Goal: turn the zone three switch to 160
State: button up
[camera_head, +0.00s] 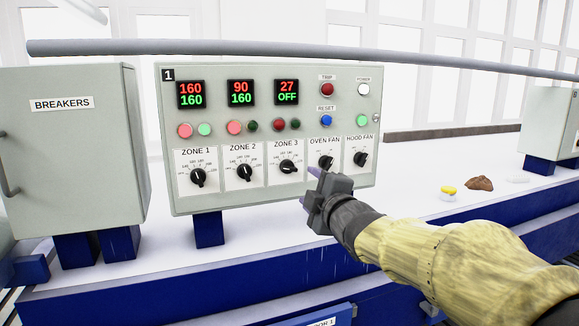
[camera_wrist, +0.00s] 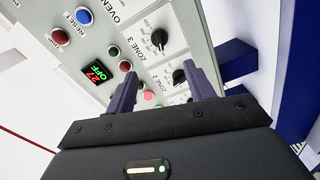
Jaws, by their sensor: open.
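The zone three switch (camera_head: 289,167) is a black rotary knob on a white dial plate, at the middle right of the grey control panel (camera_head: 225,125). Its setting is too small to read surely. The zone three display (camera_head: 287,92) reads 27 above OFF. The knob also shows in the wrist view (camera_wrist: 158,38), above the space between my fingers. My gripper (camera_head: 309,186) is open and empty, at the panel's lower right, right of and below the knob. In the wrist view my gripper (camera_wrist: 160,72) has its two fingers apart, with neither visibly touching a knob.
Zone 1 (camera_head: 198,177), zone 2 (camera_head: 245,173), oven fan (camera_head: 326,162) and hood fan (camera_head: 360,159) knobs flank the switch. A breakers cabinet (camera_head: 75,150) stands left. A grey pipe (camera_head: 290,51) runs above. Small items, including a brown lump (camera_head: 479,183), lie right.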

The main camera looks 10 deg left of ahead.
aim_at(289, 169)
jog(key=p+x, duration=0.6)
jog(key=x, duration=0.6)
jog(key=shift+w+a+r, duration=0.15)
jog(key=shift+r, duration=0.05)
jog(key=shift+w+a+f+p, duration=0.15)
jog(key=shift+w+a+p, duration=0.1)
jog(key=shift+w+p, duration=0.15)
jog(key=c, duration=1)
